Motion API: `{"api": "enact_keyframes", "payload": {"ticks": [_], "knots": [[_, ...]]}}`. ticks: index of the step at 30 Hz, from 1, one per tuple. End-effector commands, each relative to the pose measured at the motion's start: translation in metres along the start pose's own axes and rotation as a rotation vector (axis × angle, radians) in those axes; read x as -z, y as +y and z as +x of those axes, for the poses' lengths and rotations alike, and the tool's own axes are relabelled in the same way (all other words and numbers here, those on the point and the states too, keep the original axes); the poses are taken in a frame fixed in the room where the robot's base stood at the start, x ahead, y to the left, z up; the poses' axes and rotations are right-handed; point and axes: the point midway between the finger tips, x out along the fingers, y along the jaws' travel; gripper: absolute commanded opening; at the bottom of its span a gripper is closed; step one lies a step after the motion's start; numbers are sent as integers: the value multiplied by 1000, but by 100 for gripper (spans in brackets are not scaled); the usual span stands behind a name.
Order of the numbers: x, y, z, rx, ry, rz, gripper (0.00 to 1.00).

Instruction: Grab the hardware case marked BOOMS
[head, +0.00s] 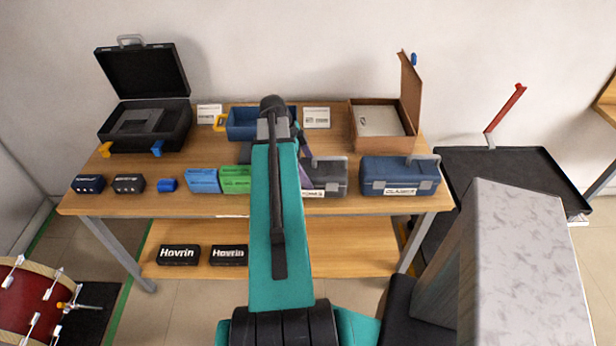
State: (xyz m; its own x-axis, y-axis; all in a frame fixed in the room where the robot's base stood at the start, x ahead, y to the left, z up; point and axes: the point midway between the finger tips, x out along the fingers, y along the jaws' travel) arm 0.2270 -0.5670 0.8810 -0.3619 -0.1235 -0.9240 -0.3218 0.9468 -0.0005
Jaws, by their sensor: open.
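Two hardware cases with handles stand at the right front of the wooden table. The grey case (328,174) is partly hidden behind my teal arm. Its white label is partly covered and too small to read surely, so I cannot tell whether it says BOOMS. The blue case (400,175) to its right is shut, with a white label that I also cannot read clearly. My arm reaches up over the middle of the table, in front of the grey case's left end. My gripper is hidden behind the arm.
On the table (225,205) stand an open black case (145,128), a blue bin (245,122), an open brown box (383,125), and blue (203,181) and green (235,179) boxes. Black Hovrin boxes (178,255) lie on the lower shelf. A dark cart (510,175) stands right.

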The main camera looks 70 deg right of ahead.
Motion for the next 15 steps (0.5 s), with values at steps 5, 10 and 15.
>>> {"api": "enact_keyframes", "payload": {"ticks": [5,10,15], "knots": [[0,0,0,0,0,0,100],[0,0,1,0,0,-1,100],[0,0,8,-2,0,-1,100]]}}
